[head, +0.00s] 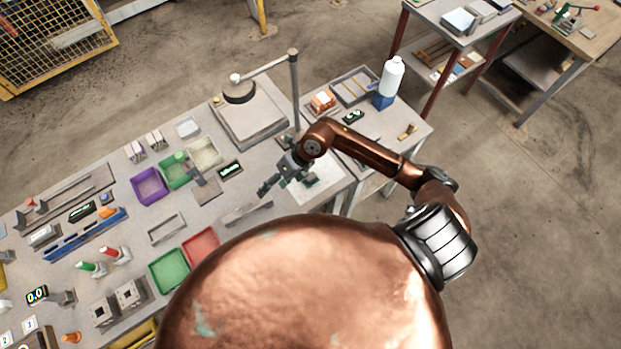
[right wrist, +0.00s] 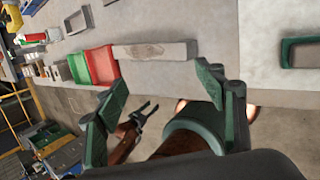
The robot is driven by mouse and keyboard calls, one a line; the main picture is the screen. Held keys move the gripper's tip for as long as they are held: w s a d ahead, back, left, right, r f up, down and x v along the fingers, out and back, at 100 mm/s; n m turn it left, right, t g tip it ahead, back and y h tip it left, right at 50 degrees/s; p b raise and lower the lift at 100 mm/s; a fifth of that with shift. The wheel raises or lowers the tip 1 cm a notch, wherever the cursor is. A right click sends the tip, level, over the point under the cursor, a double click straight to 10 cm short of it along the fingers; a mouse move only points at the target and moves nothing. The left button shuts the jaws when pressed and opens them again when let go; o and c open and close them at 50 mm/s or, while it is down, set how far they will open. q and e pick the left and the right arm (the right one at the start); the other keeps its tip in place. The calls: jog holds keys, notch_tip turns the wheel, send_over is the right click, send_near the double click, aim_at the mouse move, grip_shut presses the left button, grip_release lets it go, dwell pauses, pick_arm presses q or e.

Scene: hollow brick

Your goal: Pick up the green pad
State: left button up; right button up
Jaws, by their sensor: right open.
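My right gripper (head: 273,188) is open above the workbench. In the right wrist view its green-faced fingers (right wrist: 160,83) are spread with nothing between them. A dark green, rounded, frame-like piece (right wrist: 286,53) lies on a pale sheet (right wrist: 265,20) at that view's right edge, cut off by it and apart from the fingers. I cannot tell whether it is the green pad. No separate plain green pad is clear in the head view. My left gripper (right wrist: 143,115) shows small beyond the right fingers, its prongs apart and empty; it is hidden in the head view.
A grey bar (head: 247,212) lies near the gripper. Green (head: 170,268) and red (head: 201,244) trays stand at the front, purple (head: 149,186) and green (head: 175,171) bins behind. A stand (head: 294,85) with a post rises at the back. A white bottle (head: 392,76) stands right.

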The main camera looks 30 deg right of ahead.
aim_at(312, 178)
jog(key=d+f+h, duration=0.1)
jog(key=d+h, duration=0.1)
jog(key=d, duration=0.3)
jog(key=d+f+g+h, duration=0.1)
jog(key=d+h, duration=0.1)
jog(key=d, duration=0.2)
jog(key=d+f+h, duration=0.1)
jog(key=d+h, duration=0.1)
jog(key=d, duration=0.3)
jog(key=shift+d+f+g, duration=0.3)
jog(key=shift+f, duration=0.1)
jog(key=shift+d+f+h, duration=0.25)
jog(key=shift+h, duration=0.05)
jog(key=shift+f+p, duration=0.35)
jog(key=shift+f, duration=0.55)
jog(key=f, duration=0.1)
jog(key=f+p, duration=0.1)
jog(key=f, duration=0.2)
jog(key=shift+w+f+p, duration=0.15)
jog(key=shift+w+p, duration=0.15)
jog(key=shift+w, duration=0.1)
jog(key=shift+f, duration=0.55)
jog(key=shift+c, duration=0.5)
jog(key=c, duration=1.1)
